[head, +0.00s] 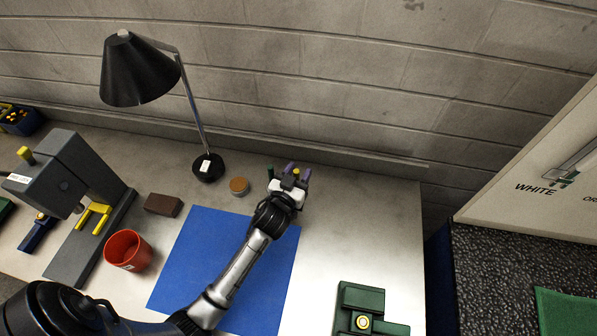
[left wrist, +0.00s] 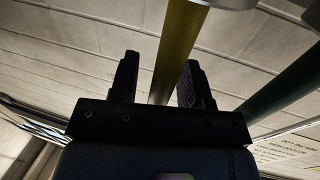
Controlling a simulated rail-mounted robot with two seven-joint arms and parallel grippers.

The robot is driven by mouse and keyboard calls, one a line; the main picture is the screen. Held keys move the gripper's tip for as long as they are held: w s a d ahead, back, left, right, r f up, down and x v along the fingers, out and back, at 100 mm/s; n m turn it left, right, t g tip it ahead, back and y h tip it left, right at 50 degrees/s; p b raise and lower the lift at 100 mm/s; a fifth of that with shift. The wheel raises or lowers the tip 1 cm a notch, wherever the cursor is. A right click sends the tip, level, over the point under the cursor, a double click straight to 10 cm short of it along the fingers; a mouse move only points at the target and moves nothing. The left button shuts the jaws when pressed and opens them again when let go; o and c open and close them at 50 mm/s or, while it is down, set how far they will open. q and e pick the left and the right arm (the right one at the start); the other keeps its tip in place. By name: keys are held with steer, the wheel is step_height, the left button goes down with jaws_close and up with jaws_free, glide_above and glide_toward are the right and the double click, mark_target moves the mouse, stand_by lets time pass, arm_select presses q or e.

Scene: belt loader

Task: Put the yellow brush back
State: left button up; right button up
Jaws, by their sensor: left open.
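My left gripper (head: 296,176) is over the back edge of the blue mat, its two fingers apart. A small yellow tip (head: 296,171) shows between the fingers. In the left wrist view a yellow handle (left wrist: 179,50), likely the yellow brush, stands between the open fingers (left wrist: 160,85); I cannot tell whether they touch it. A green handle (left wrist: 285,83) stands beside it, outside the fingers; its tip (head: 270,170) shows left of the gripper in the head view. The brush's lower part and whatever holds it are hidden. My right gripper is not in view.
A blue mat (head: 195,255) lies under my left arm. A green device (head: 360,310) stands front right.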

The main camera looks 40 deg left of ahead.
arm_select(q)
steer(key=shift+r, duration=0.1)
steer(key=shift+s, duration=0.2)
steer(key=s+d+f+g, duration=0.2)
steer(key=s, duration=0.4)
steer(key=s+d+f+m+g+h, duration=0.1)
steer(key=s+f+g, duration=0.1)
steer(key=s, duration=0.5)
steer(key=s+d+f+g+h, duration=0.1)
steer(key=s+d+f+g, duration=0.1)
steer(key=s, duration=0.5)
steer(key=shift+d+f+m+g, duration=0.25)
steer(key=shift+d+m+g, duration=0.1)
steer(key=shift+g, duration=0.35)
steer(key=s+d+m+g+h, duration=0.1)
steer(key=s+g, duration=0.1)
steer(key=s, duration=0.1)
steer(key=s+d+f+m+g+h, duration=0.1)
steer(key=s+g, duration=0.1)
steer(key=s, duration=0.2)
steer(key=s+d+f+m+g, duration=0.1)
steer(key=s+d+g, duration=0.1)
steer(key=s, duration=0.1)
steer(key=shift+s+f+h, duration=0.2)
steer(key=shift+h, duration=0.2)
steer(key=shift+s+d, duration=0.15)
steer(key=shift+s, duration=0.15)
